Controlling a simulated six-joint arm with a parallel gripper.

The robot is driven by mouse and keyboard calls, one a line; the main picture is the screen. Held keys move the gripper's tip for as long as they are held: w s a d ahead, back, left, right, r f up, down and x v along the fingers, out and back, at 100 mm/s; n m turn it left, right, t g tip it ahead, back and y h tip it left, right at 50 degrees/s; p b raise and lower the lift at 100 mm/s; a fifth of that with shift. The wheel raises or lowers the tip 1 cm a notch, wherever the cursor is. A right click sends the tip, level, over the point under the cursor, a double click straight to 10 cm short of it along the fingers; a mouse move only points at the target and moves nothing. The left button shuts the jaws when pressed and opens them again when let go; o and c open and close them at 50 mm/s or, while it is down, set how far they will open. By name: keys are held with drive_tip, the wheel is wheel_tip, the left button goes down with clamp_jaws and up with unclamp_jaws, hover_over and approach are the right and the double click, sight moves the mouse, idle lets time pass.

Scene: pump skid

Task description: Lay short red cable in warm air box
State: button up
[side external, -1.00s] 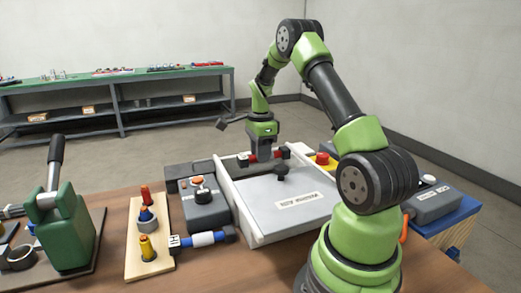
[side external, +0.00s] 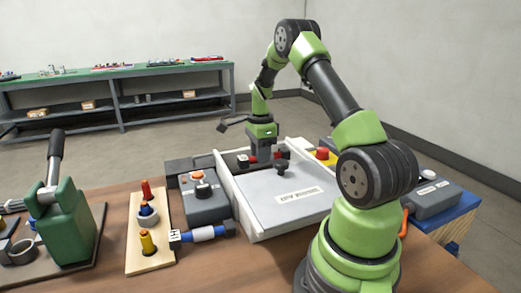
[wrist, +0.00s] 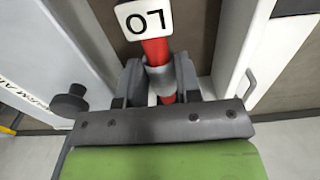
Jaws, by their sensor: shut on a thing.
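The warm air box (side external: 226,190) is a white-walled box on the bench. Its grey lid (side external: 262,205), with a black knob, covers the near part and leaves a dark strip open at the far end. My gripper (side external: 263,157) is over this open strip, low between the walls. It is shut on the short red cable (side external: 253,158), which has black ends. In the wrist view the red cable (wrist: 155,50) runs between the jaws, with a grey sleeve and a white lettered tag. Whether the cable touches the box floor cannot be told.
A grey control box (side external: 205,205) with an orange button stands left of the box. A red knob on yellow (side external: 322,155) is right of the box.

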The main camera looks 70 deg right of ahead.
drive_tip(key=shift+f, duration=2.9)
drive_tip(key=shift+f, duration=0.15)
drive_tip(key=o, duration=0.9)
wheel_tip(320, 180, up, 10)
